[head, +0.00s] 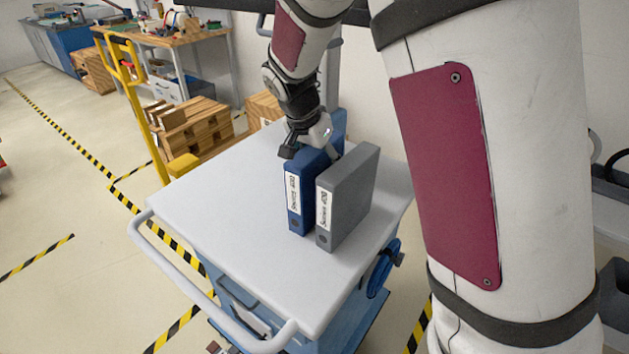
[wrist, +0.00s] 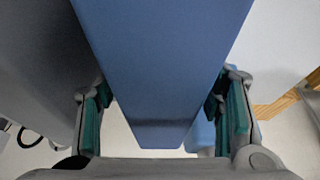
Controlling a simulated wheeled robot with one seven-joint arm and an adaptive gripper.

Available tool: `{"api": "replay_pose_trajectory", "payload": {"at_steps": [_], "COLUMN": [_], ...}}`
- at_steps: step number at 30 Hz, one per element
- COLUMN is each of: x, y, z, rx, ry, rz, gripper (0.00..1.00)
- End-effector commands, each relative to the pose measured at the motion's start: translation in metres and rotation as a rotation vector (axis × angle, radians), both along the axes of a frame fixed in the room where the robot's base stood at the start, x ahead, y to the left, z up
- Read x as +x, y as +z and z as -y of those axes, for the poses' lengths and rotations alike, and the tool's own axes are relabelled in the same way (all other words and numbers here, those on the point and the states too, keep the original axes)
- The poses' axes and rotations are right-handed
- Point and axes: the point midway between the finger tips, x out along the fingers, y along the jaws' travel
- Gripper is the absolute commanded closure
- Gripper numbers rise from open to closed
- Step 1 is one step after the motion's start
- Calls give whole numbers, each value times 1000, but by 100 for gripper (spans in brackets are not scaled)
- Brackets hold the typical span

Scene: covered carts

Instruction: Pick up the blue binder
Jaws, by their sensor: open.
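The blue binder (head: 300,205) stands upright on the white cart top (head: 215,210), its white spine label facing the camera. A grey binder (head: 346,200) stands upright close beside it on the right. My gripper (head: 314,146) is above the blue binder, pointing down. In the wrist view the blue binder (wrist: 160,60) lies between the two open fingers of my gripper (wrist: 160,95), one on each side. The grey binder (wrist: 40,65) fills the left of that view, close to the left finger.
A blue upright thing (head: 338,130), partly hidden, stands behind the binders. The front and left of the cart top are clear, edged by a white handle rail (head: 190,290). A yellow handle post (head: 140,110) and wooden crates (head: 195,130) stand beyond the cart.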

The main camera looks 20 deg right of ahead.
Motion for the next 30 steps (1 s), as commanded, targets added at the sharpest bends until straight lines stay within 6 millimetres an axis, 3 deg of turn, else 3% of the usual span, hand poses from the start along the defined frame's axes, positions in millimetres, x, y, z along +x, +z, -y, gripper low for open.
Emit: {"api": "replay_pose_trajectory", "payload": {"at_steps": [27,30], "x": [0,0], "y": [-5,-4], "z": [0,0], "rx": [0,0], "ry": [0,0], "rz": [0,0], "gripper": [39,60]}}
